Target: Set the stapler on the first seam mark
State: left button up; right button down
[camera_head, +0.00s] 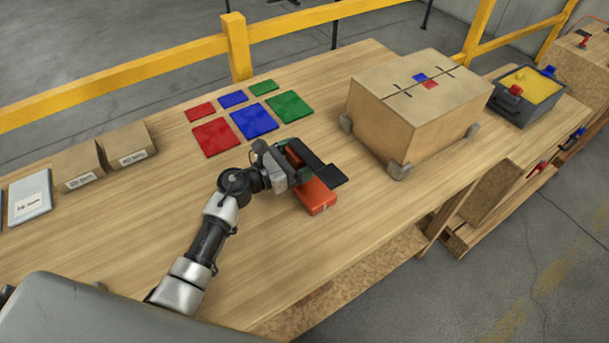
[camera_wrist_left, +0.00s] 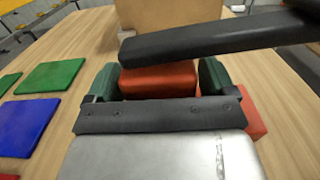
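The stapler (camera_head: 317,197) has a red-orange body and a long black arm (camera_head: 320,166). It is above or on the table, left of the carton; I cannot tell if it touches the wood. My left gripper (camera_head: 290,163) is at its rear part. In the left wrist view, green finger pads (camera_wrist_left: 155,82) sit on both sides of the red body (camera_wrist_left: 160,80), seemingly touching it, and the black arm (camera_wrist_left: 215,35) crosses beyond. The closed carton (camera_head: 425,90) has a seam along its top with short dark marks (camera_head: 391,84) and blue and red patches (camera_head: 424,80) between. My right gripper is not in view.
Red, blue and green flat squares (camera_head: 254,121) lie behind my left gripper. Small labelled boxes (camera_head: 128,145) stand at left. Grey corner blocks (camera_head: 399,172) hold the carton. A dark bin with yellow contents (camera_head: 527,92) stands at right. The table's front left is clear.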

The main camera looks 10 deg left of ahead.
pick_arm(q)
jog(key=c, duration=1.4)
jog(key=shift+w+r, duration=0.1)
jog(key=shift+r, duration=0.05)
grip_shut()
